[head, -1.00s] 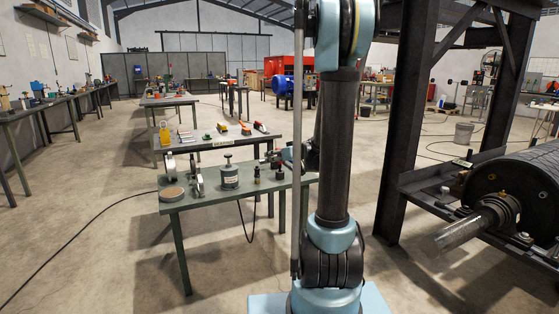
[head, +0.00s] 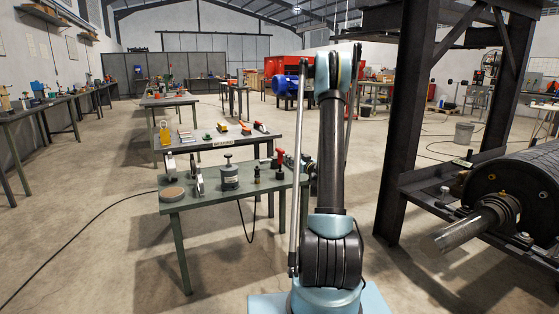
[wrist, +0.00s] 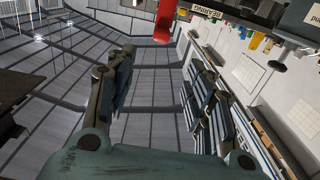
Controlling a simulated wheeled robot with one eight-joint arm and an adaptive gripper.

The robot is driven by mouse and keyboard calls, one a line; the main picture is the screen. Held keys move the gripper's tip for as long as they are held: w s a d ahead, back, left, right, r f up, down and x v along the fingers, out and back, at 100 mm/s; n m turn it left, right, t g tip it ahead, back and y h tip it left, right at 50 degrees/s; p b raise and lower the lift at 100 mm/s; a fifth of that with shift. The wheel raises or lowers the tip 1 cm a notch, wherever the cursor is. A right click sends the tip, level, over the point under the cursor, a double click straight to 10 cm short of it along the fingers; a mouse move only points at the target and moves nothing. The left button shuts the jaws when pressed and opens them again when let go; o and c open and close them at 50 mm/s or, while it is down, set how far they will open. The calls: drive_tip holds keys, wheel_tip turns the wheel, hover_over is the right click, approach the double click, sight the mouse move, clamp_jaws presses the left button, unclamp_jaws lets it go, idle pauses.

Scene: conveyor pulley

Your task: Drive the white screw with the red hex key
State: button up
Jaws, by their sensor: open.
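A red-handled tool (head: 279,156), which looks like the red hex key, stands at the right end of the near green table. A red upright shape (wrist: 165,20), probably the same tool, shows at the top of the wrist view, beyond the fingertips. My gripper (wrist: 157,75) is open, its two fingers well apart with nothing between them. In the head view it is mostly hidden behind my arm, near the table's right end. I cannot surely make out the white screw; a small pale fitting (head: 445,190) shows on the conveyor frame, too small to identify.
The near table (head: 240,197) also holds a round brown disc (head: 172,193), a grey cylindrical piece (head: 229,175) and small dark parts. A labelled table stands behind it. The pulley (head: 520,190) and dark steel frame (head: 402,120) stand at right.

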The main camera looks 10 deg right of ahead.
approach(280, 149)
drive_tip(key=x, duration=0.5)
drive_tip(key=shift+f+x, duration=0.15)
drive_tip(key=shift+x, duration=1.1)
drive_tip(key=shift+f+x, duration=0.15)
drive_tip(key=shift+x, duration=1.15)
drive_tip(key=shift+c, duration=0.5)
clamp_jaws()
